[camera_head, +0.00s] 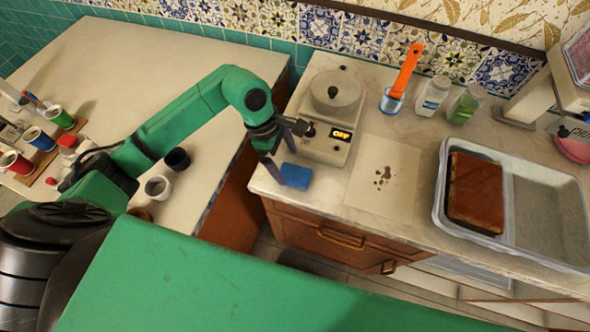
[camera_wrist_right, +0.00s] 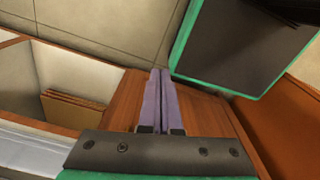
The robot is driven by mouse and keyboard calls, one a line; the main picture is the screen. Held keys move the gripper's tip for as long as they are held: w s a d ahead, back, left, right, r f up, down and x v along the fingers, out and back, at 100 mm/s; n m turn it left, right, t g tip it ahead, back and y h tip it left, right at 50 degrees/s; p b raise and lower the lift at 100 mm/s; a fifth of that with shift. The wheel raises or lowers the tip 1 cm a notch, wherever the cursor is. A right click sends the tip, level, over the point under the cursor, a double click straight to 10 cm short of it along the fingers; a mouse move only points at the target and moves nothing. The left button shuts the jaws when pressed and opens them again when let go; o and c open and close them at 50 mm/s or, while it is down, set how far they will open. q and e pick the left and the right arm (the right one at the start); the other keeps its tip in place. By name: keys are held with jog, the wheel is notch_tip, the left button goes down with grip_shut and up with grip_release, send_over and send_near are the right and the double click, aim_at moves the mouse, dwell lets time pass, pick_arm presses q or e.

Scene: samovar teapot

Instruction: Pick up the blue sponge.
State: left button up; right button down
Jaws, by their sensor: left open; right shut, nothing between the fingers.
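The blue sponge (camera_head: 297,176) lies on the pale counter near its left front corner, in front of the small appliance. My left gripper (camera_head: 290,152) reaches in from the left and points down beside and over the sponge. Its purple fingers are apart, one in front of the sponge's left part; I cannot tell whether they touch it. My right gripper (camera_wrist_right: 160,95) shows in the right wrist view, its two purple fingers together and nothing between them. It is low, in front of a wooden cabinet, and no sponge shows there.
The appliance with a lit display (camera_head: 328,118) stands close behind the left gripper. A stained sheet (camera_head: 395,155) lies to the right of the sponge. A metal tray (camera_head: 540,195) with a brown slab is farther right. Cups (camera_head: 158,187) stand on the left counter, across a gap.

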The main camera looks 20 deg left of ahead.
aim_at(294, 173)
pick_arm(q)
jog(key=p+x, duration=0.2)
jog(key=x, duration=0.2)
jog(key=shift+d+f, duration=0.15)
jog(key=shift+d, duration=0.1)
jog(key=shift+d+f, duration=0.1)
jog(key=shift+f, duration=0.15)
jog(key=shift+c, duration=0.3)
jog(key=c, duration=1.2)
jog(key=shift+c, duration=0.3)
pick_arm(e)
jog(key=w+r, duration=0.1)
jog(key=r, duration=0.1)
jog(key=shift+w+a+r, duration=0.1)
jog(key=shift+w+r, duration=0.25)
jog(key=shift+r, duration=0.05)
